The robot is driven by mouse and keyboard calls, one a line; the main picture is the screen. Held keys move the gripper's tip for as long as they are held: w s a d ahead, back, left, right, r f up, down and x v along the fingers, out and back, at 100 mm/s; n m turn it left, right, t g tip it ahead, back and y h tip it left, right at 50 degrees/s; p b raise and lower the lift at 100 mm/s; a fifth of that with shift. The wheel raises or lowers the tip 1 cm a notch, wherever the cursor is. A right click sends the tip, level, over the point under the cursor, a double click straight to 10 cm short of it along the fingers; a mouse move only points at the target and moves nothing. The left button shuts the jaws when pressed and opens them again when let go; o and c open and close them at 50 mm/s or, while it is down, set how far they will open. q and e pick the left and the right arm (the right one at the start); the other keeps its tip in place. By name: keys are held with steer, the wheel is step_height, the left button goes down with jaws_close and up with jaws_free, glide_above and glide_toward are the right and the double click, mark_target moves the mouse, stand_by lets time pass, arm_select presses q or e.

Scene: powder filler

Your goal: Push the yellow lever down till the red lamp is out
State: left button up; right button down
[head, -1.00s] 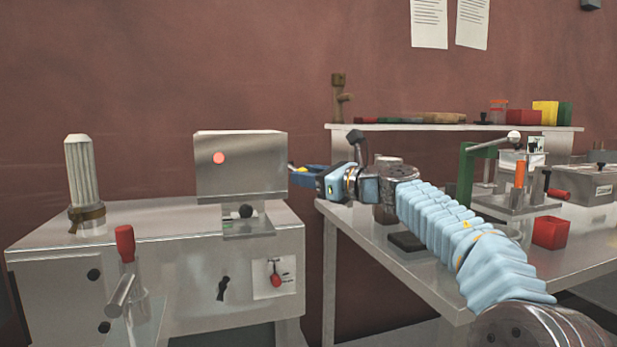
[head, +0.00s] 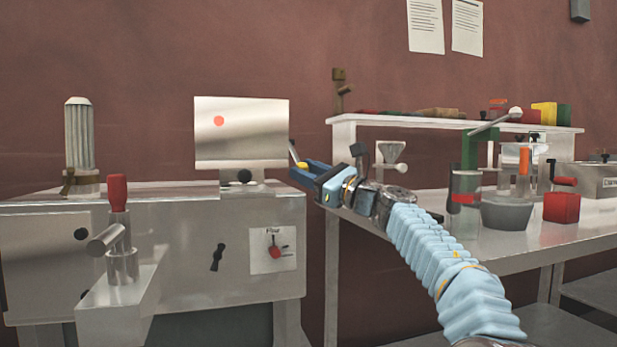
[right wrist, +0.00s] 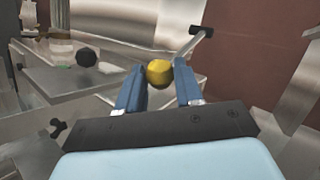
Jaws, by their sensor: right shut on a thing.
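The filler's metal box (head: 241,148) stands on a steel cabinet at the left. A red lamp (head: 219,121) on its front is lit. The yellow lever's knob (head: 302,166) is at the box's right side, with a short bit of its rod showing above it. My right gripper (head: 303,173) is at the knob. In the right wrist view the round yellow knob (right wrist: 159,72) sits between the blue fingers (right wrist: 160,84), which are shut on it. The rod runs from there up to the right. My left gripper is not in view.
The cabinet front (head: 150,240) carries a red-handled lever (head: 118,193) and a small panel with a red switch (head: 275,252). A steel table (head: 480,253) at the right holds a bowl (head: 506,214) and a red box (head: 562,207). A gap separates cabinet and table.

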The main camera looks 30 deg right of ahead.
steer(key=shift+w+f, duration=0.1)
steer(key=shift+f, duration=0.1)
steer(key=c, duration=0.8)
jaws_free()
steer(key=shift+o, duration=0.2)
steer(key=b+v, duration=0.2)
steer(key=v, duration=0.5)
steer(key=shift+s, duration=0.25)
steer(key=shift+d, duration=0.1)
